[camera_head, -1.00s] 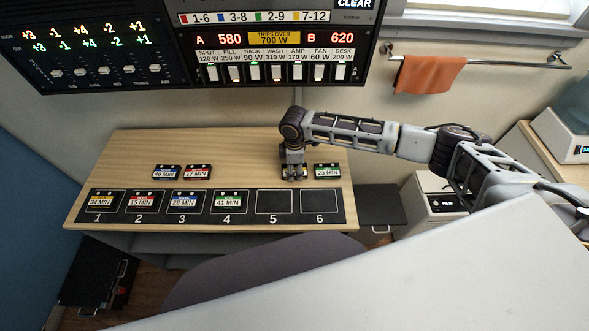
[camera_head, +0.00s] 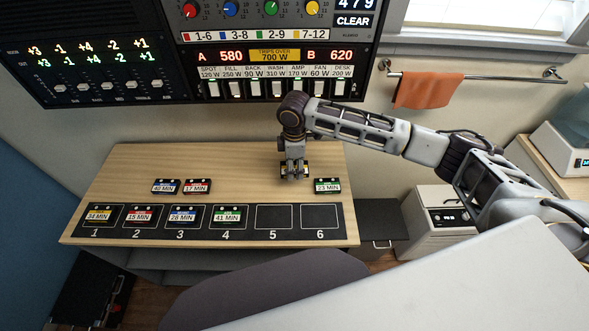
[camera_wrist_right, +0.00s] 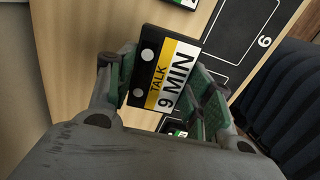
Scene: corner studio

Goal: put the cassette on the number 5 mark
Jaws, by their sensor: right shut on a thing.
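My right gripper (camera_head: 294,172) is shut on a cassette (camera_head: 283,170) above the bare wood behind the numbered strip. In the right wrist view the held cassette (camera_wrist_right: 165,75) is black with a yellow and white label reading TALK, 9 MIN. It sits tilted between the green-padded fingers. The number 5 mark (camera_head: 273,217) is an empty outlined square on the black strip, in front of the gripper. The 6 mark (camera_head: 320,217) beside it is empty too. My left gripper is not in view.
Cassettes lie on marks 1 to 4, such as the 41 MIN one (camera_head: 228,215). The 40 MIN (camera_head: 166,187), 17 MIN (camera_head: 197,187) and 23 MIN (camera_head: 327,186) cassettes lie behind the strip. Control panels (camera_head: 277,70) hang above the table (camera_head: 235,165).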

